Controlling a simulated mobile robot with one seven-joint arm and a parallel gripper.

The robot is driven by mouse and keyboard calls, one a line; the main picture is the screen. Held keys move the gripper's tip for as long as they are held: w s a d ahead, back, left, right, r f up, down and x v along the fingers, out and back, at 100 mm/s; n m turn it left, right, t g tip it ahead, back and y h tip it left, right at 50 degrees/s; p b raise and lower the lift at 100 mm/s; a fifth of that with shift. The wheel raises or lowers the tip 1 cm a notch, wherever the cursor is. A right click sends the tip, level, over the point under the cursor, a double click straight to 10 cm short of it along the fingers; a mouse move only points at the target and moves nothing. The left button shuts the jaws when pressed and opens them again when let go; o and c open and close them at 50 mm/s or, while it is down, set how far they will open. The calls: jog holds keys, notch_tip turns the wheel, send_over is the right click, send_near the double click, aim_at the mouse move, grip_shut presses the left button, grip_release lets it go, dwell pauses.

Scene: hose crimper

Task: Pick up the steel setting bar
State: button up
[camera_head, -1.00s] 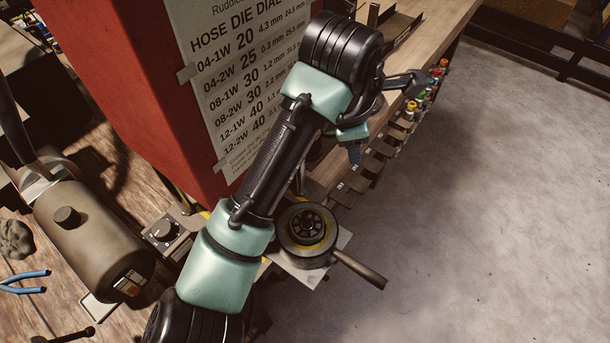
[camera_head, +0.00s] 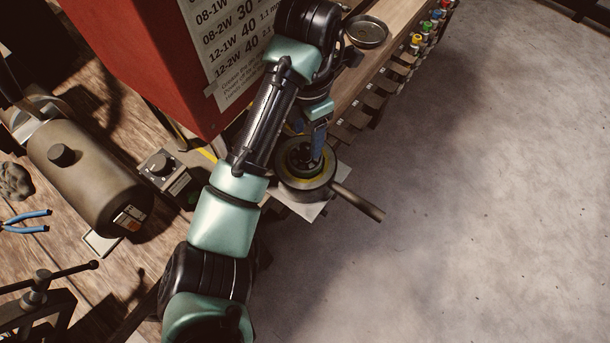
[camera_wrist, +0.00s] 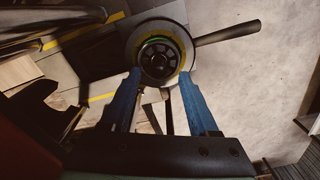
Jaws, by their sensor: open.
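A dark bar (camera_head: 358,203) sticks out to the lower right from a round fixture with a yellow ring (camera_head: 330,180) at the bench edge. I cannot tell for certain whether this is the steel setting bar. In the wrist view, the bar (camera_wrist: 228,32) runs to the right from the round fixture (camera_wrist: 133,42). My gripper (camera_wrist: 160,76) is open, its blue fingers on either side of the fixture's lower part in that picture, with no bar held. In the head view, my gripper (camera_head: 318,150) is over the fixture; its fingertips partly hide the fixture's middle.
A red machine (camera_head: 150,60) with a printed chart stands behind my arm. A small dial box (camera_head: 160,165) and a dark cylinder (camera_head: 90,180) are to the left. A round dish (camera_head: 367,31) is on the bench. Open floor lies to the right.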

aim_at(305, 146)
jog(key=shift+a+f, duration=0.15)
jog(key=shift+f, duration=2.15)
grip_shut()
jog(key=shift+r, duration=0.1)
